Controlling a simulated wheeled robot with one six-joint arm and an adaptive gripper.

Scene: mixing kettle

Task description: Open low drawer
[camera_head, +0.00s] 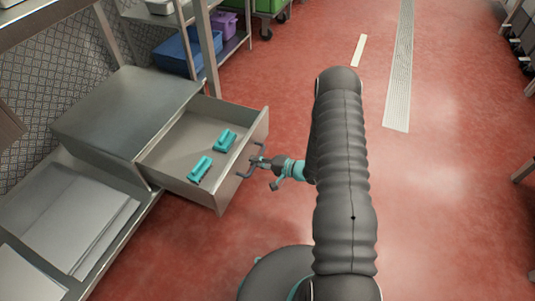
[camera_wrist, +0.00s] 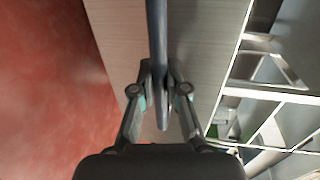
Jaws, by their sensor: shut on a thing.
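The low drawer (camera_head: 180,185) is a grey metal box pulled well out of its cabinet (camera_head: 128,108) at the left in the head view. Two teal objects (camera_head: 225,139) lie apart on its floor. Its front panel (camera_head: 243,160) faces right and carries a dark bar handle (camera_head: 250,166). My gripper (camera_head: 258,161) is at the handle, outside the front panel. In the wrist view, the fingers (camera_wrist: 160,92) are shut on the dark handle bar (camera_wrist: 157,40), with the pale drawer front (camera_wrist: 205,40) behind it.
Flat grey sheets (camera_head: 75,220) lie on the low shelf left of the drawer. A blue bin (camera_head: 185,52) and a purple bin (camera_head: 222,24) stand on a rack behind. Red floor (camera_head: 440,210) is open to the right, with a drain grate (camera_head: 400,80).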

